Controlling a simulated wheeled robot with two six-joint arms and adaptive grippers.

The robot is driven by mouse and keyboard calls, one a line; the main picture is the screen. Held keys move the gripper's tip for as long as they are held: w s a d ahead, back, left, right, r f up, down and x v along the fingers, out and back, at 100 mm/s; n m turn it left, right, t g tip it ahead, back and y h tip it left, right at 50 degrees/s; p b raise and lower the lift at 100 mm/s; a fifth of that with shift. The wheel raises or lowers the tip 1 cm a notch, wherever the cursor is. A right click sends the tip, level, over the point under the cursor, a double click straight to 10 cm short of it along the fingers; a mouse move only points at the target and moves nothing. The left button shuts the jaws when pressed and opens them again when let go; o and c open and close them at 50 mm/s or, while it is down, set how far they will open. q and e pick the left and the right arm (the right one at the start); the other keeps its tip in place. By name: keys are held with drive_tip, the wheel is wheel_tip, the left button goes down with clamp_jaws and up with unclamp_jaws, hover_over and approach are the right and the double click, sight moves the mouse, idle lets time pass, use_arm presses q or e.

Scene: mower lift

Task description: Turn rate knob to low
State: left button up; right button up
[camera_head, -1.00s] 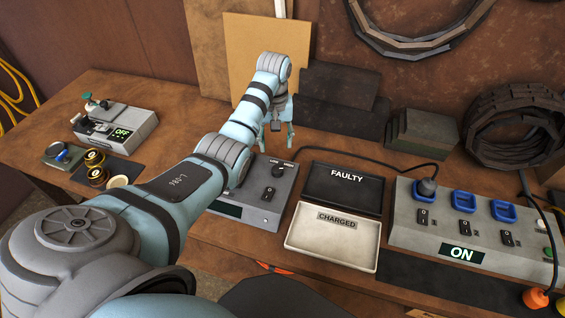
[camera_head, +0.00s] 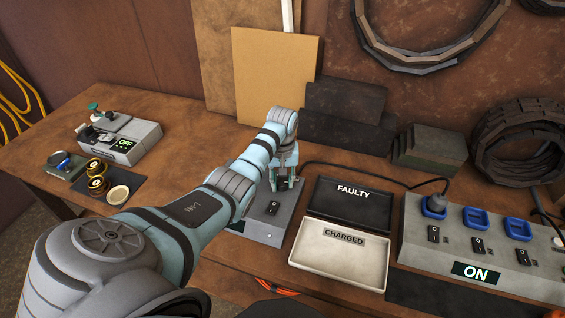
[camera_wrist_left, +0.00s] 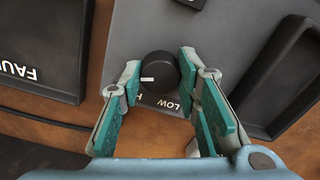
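The rate knob (camera_wrist_left: 160,70) is a round black dial on the grey charger box (camera_head: 262,228). In the left wrist view its white mark points left, on the side of the partly hidden label that starts with H. The LOW label is at the lower right of the knob. My left gripper (camera_head: 284,184) is over the back of the box and hides the knob in the head view. In the left wrist view the open fingers (camera_wrist_left: 159,78) stand on both sides of the knob, very close to it. I cannot tell whether they touch. My right gripper is not in view.
The black FAULTY tray (camera_head: 350,203) and white CHARGED tray (camera_head: 340,262) lie right of the box. A power strip (camera_head: 480,250) reading ON stands farther right. A black cable (camera_head: 345,167) runs behind the trays. A device reading OFF (camera_head: 138,138) stands at the left.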

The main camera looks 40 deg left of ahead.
use_arm(q)
drive_tip(key=c, duration=0.3)
drive_tip(key=shift+r+n+p, duration=0.2)
drive_tip(key=shift+n+p, duration=0.8)
drive_tip(key=shift+p, duration=0.1)
drive_tip(key=shift+n+p, duration=0.75)
drive_tip(key=shift+n, duration=0.45)
drive_tip(key=n, duration=0.3)
drive_tip(key=shift+f+n, duration=0.2)
drive_tip(key=shift+n, duration=0.2)
drive_tip(key=n, duration=0.5)
drive_tip(key=shift+n, duration=0.4)
